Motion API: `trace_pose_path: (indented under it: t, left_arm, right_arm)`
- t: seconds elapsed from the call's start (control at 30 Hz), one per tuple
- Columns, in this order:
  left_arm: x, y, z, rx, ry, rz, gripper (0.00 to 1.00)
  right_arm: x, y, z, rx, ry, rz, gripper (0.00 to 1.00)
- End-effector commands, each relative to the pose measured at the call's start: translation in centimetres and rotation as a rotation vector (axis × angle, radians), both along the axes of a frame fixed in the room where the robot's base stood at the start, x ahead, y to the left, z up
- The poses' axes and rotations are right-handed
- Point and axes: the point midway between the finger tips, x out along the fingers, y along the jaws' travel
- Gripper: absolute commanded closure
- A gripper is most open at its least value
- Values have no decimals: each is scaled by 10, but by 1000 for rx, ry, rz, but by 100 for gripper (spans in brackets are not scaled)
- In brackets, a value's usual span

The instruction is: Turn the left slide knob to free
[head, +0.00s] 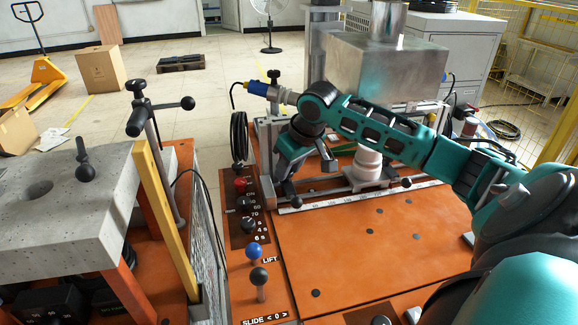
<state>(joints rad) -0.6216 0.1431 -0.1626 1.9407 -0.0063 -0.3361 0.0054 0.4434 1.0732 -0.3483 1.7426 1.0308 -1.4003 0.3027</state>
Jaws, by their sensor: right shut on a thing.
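My right arm reaches in from the right, and its teal and black gripper (296,180) is at the left end of the slide rail. The gripper is shut on the left slide knob, a small dark knob mostly hidden by the fingers, so its turned position cannot be told. The right slide knob (406,182), a black ball, shows at the rail's right part. A pale scale strip (355,196) runs along the front of the rail. A white cylindrical part (367,165) stands between the two knobs. My left gripper is not in view.
The orange table (370,245) is mostly clear in front of the rail. A control strip holds dials, a blue LIFT lever (253,252) and a black SLIDE lever (259,276). A grey block (80,205) with levers is at left.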

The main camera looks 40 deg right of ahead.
Motion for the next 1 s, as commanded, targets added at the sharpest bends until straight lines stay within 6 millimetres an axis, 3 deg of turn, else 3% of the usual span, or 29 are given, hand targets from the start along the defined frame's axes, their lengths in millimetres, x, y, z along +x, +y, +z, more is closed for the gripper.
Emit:
trace_pose_path:
  t: [0.53,0.57,0.8,1.0]
  left_arm:
    - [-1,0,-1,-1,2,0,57]
    - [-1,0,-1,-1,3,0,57]
    - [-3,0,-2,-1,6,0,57]
    - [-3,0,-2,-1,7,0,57]
  right_arm:
    - [0,-1,0,-1,1,21,98]
    - [0,-1,0,-1,1,21,65]
    - [0,-1,0,-1,1,21,42]
    - [0,0,0,0,1,22,42]
